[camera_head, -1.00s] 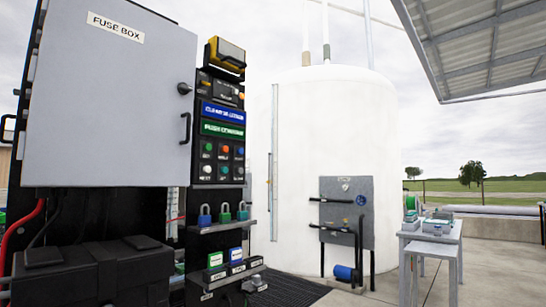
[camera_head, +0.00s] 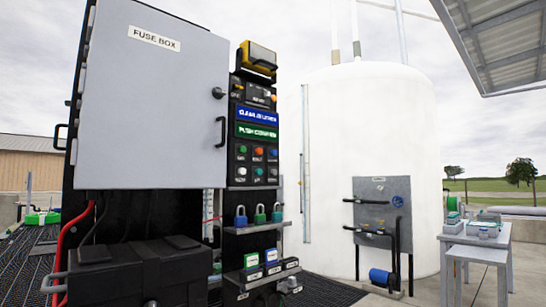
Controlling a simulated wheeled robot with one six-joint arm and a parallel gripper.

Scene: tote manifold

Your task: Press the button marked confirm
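A black control panel (camera_head: 257,163) stands right of the fuse box. The labels under the buttons are too small to read, so I cannot tell which one is marked confirm. Above them, a green sign (camera_head: 257,132) seems to read "PUSH CONFIRM", and a blue sign (camera_head: 258,114) sits over it. My gripper is not in view.
The grey fuse box (camera_head: 155,100) is shut. Padlocks (camera_head: 260,214) stand on a shelf below the buttons. A black case (camera_head: 140,270) is at the lower left. A white tank (camera_head: 370,140) stands behind, with a grey table (camera_head: 470,240) at the right. Dark grating covers the floor.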

